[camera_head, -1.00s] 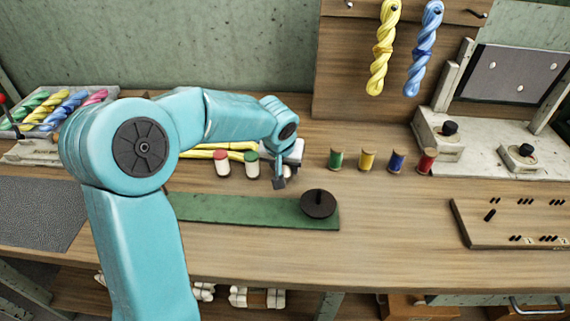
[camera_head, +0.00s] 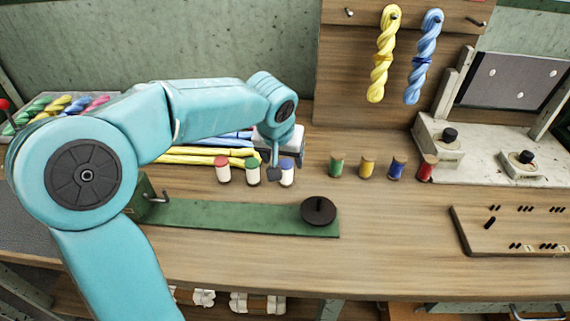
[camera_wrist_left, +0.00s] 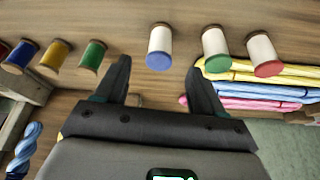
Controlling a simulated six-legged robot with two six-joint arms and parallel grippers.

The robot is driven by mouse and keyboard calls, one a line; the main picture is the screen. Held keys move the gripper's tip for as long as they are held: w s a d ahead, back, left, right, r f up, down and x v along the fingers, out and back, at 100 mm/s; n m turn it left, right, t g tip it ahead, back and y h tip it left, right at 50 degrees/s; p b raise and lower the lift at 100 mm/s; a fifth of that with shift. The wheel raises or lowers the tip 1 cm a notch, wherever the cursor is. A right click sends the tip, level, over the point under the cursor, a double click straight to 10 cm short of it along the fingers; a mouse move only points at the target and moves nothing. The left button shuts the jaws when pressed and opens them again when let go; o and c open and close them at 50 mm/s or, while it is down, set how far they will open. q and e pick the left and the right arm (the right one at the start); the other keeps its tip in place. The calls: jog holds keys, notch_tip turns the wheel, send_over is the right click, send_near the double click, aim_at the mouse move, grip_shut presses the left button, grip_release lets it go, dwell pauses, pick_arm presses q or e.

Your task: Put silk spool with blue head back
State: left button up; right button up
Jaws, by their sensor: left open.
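The silk spool with a blue head (camera_head: 287,175) stands upright on the table, white thread around it, at the right end of a short row. In the left wrist view the blue-headed spool (camera_wrist_left: 159,48) lies beyond the fingertips, about in line with the gap between them. My left gripper (camera_head: 274,173) is open and empty, just left of this spool in the head view. Its two dark fingers (camera_wrist_left: 158,72) show apart in the wrist view. They do not enclose the spool. My right gripper is not in view.
White spools with a green head (camera_head: 253,173) and a red head (camera_head: 223,173) stand to the left. Green, yellow, blue and red thread spools stand to the right. A green board (camera_head: 240,217) with a black disc (camera_head: 318,211) lies in front. Yellow skeins (camera_head: 195,156) lie behind.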

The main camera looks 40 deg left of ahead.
pick_arm(q)
jog(key=shift+v, duration=1.75)
